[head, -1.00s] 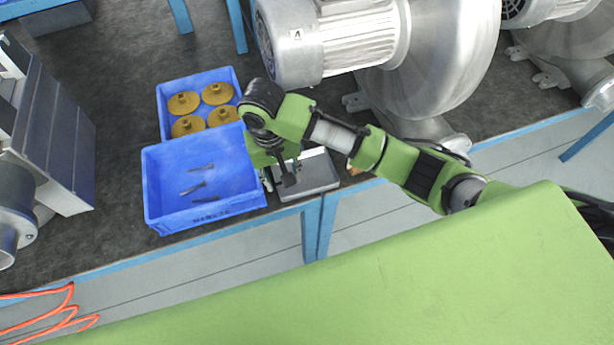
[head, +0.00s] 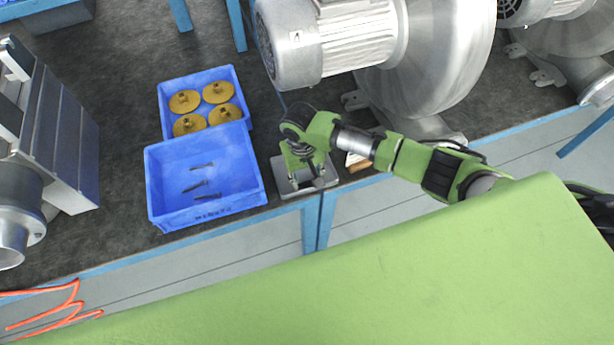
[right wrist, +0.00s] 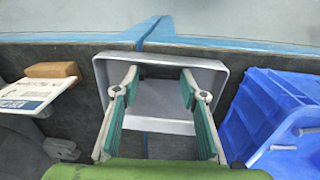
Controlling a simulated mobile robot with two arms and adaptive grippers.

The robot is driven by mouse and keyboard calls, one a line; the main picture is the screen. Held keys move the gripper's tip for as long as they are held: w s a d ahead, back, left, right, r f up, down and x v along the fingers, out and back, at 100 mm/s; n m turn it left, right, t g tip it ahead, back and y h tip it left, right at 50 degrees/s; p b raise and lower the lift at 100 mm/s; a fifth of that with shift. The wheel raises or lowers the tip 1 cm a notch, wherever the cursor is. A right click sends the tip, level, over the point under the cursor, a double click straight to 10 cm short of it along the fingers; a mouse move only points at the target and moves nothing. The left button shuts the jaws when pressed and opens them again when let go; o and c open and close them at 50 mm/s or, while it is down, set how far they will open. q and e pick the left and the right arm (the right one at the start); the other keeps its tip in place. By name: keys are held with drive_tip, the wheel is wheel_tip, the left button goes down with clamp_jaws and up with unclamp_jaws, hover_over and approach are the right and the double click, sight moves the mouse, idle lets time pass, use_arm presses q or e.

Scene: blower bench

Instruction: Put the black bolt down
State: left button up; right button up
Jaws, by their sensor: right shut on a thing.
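My right gripper (head: 308,182) is over the small grey metal tray (head: 280,172), to the right of the blue bin. In the right wrist view my right gripper (right wrist: 159,80) points down into the tray (right wrist: 210,65), its two green-padded fingers well apart. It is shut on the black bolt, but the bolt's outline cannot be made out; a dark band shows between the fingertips. I cannot tell whether the bolt touches the tray floor. Dark bolts (head: 195,187) lie in the blue bin (head: 160,219). My left gripper is not in view.
A blue crate (head: 245,103) with yellow-brown discs (head: 218,92) stands behind the bin. A large grey blower (head: 440,70) stands at the back right. A small box and a brown block (right wrist: 52,70) lie beside the tray. The bench's blue edge (head: 280,211) runs close in front.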

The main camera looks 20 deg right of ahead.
sight(304, 183)
drive_tip(key=o, duration=1)
drive_tip(key=shift+f, duration=0.1)
drive_tip(key=shift+o, duration=0.2)
wheel_tip(304, 183, up, 12)
drive_tip(key=b, duration=0.1)
drive_tip(key=shift+a+r, duration=0.2)
drive_tip(key=shift+a, duration=0.25)
